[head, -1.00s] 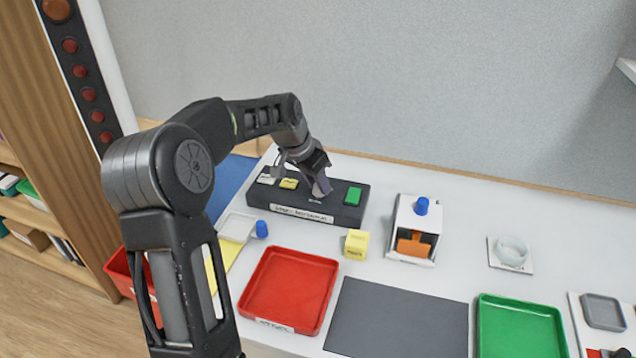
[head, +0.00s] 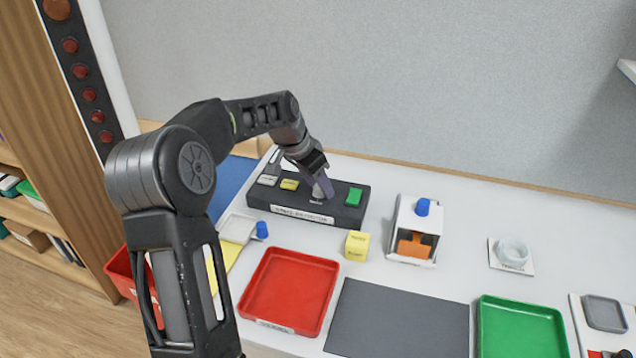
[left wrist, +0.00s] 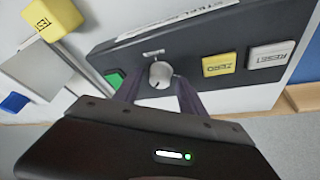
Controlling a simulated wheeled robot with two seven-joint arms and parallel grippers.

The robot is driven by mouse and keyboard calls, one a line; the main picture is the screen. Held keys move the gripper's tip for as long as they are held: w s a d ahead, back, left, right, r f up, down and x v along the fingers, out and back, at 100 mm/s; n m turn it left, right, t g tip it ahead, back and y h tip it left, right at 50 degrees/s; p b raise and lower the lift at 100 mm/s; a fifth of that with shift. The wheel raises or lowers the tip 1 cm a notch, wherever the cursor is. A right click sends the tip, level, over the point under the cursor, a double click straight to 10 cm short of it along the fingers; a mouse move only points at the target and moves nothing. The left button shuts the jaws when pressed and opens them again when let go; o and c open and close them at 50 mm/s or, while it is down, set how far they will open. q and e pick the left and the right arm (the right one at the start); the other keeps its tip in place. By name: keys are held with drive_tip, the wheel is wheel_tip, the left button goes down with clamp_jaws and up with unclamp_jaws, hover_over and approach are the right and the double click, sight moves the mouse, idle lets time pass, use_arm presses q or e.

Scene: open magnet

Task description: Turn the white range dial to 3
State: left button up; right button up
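The white range dial (head: 317,192) is on the dark control box (head: 345,215), between a yellow key (head: 290,184) and a green key (head: 353,197). My left gripper (head: 318,182) points down at the dial from above and behind. In the left wrist view the dial (left wrist: 160,74) is between the two fingertips of my left gripper (left wrist: 159,82), with a small gap seeming to show on each side. The small print by the dial is too small to read, so its setting cannot be told. My right gripper is not in view.
A yellow cube (head: 356,246), a red tray (head: 288,290) and a white holder with a blue knob (head: 405,215) stand nearby.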

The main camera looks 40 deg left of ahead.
sight(308, 199)
use_arm(q)
drive_tip(key=b+v, duration=0.1)
drive_tip(key=v, duration=0.6)
drive_tip(key=shift+r, duration=0.4)
drive_tip(key=shift+s+a, duration=0.1)
drive_tip(key=shift+s, duration=0.05)
